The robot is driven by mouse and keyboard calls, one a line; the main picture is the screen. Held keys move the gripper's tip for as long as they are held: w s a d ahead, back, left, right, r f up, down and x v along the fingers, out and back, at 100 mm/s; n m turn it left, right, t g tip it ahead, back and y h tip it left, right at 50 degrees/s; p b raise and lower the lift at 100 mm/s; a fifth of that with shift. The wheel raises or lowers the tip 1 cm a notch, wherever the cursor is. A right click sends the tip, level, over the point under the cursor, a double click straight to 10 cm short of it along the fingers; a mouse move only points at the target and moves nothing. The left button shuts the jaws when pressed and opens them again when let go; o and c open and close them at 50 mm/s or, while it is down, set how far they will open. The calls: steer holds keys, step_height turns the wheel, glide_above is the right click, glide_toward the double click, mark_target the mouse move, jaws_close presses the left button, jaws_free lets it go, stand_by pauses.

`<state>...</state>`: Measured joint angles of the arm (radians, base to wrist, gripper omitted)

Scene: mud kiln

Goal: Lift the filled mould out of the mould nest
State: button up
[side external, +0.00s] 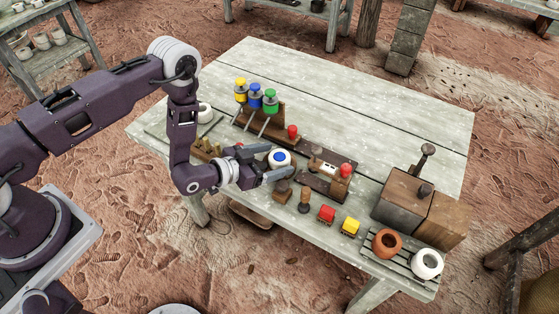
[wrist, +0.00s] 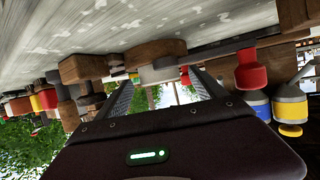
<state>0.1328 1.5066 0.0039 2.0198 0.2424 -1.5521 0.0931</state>
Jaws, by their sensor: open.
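A round white piece with a blue top (side external: 279,158), which looks like the filled mould, stands among the wooden parts near the table's middle. In the wrist view, which is upside down, a pale round piece (wrist: 160,72) shows between the fingers, against a wooden block (wrist: 150,52) that may be the nest. My gripper (side external: 272,163) is open and low over the table, with a finger on each side of the white piece. The gripper also shows in the wrist view (wrist: 160,84). I cannot tell whether the fingers touch it. The nest is mostly hidden in the side view.
A rack with yellow, blue and green tools (side external: 255,96) stands behind. Red knobs (side external: 292,132) and dark plates (side external: 322,188) lie close by. A brown box (side external: 405,195) stands right. The far table is clear.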

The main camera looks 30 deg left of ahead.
steer(key=c, duration=1.6)
steer(key=shift+r, duration=0.15)
